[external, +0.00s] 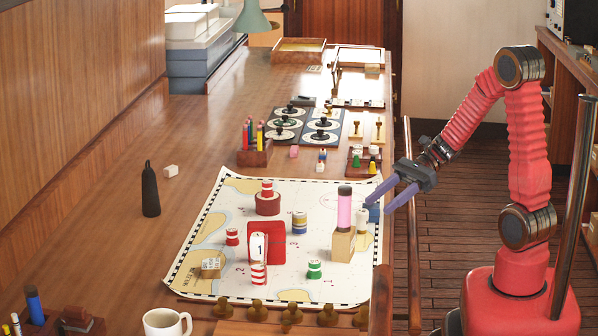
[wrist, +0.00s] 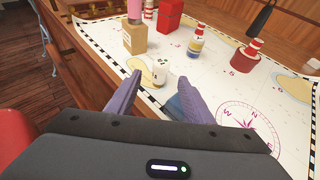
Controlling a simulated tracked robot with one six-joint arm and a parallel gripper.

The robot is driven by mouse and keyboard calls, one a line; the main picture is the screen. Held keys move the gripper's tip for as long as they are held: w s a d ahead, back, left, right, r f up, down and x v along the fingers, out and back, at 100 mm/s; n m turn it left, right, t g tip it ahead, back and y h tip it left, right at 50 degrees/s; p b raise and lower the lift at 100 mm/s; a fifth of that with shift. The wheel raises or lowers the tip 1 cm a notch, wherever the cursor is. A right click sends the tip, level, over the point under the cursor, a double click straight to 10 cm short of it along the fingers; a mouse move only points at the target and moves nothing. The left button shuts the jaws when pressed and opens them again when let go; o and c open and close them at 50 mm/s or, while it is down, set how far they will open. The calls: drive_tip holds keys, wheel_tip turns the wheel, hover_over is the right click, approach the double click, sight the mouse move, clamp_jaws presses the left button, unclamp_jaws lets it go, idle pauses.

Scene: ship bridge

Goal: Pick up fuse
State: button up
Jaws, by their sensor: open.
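What looks like the fuse is a pink cylinder (external: 344,208) with dark end caps, upright on a light wooden block (external: 343,244) on the chart. In the wrist view my gripper (wrist: 160,81) has nothing held; a small white piece (wrist: 160,78) shows beyond and between the fingertips.
A blue piece (external: 374,213) is close under my fingers, partly hidden. A red box (external: 279,242), a striped piece on a red base (external: 268,204) and a green-striped piece (external: 314,269) stand on the chart (external: 205,285). A black bottle (external: 150,190) stands left.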

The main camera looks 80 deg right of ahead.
sight(367, 211)
drive_tip(key=shift+w+a, duration=0.15)
drive_tip(key=shift+r+x, duration=0.15)
drive_tip(key=shift+x, duration=0.75)
drive_tip(key=shift+r+x, duration=0.15)
drive_tip(key=shift+x, duration=1.6)
drive_tip(key=shift+c, duration=0.6)
drive_tip(key=c, duration=1)
drive_tip(key=shift+r, duration=0.1)
wheel_tip(367, 211, up, 10)
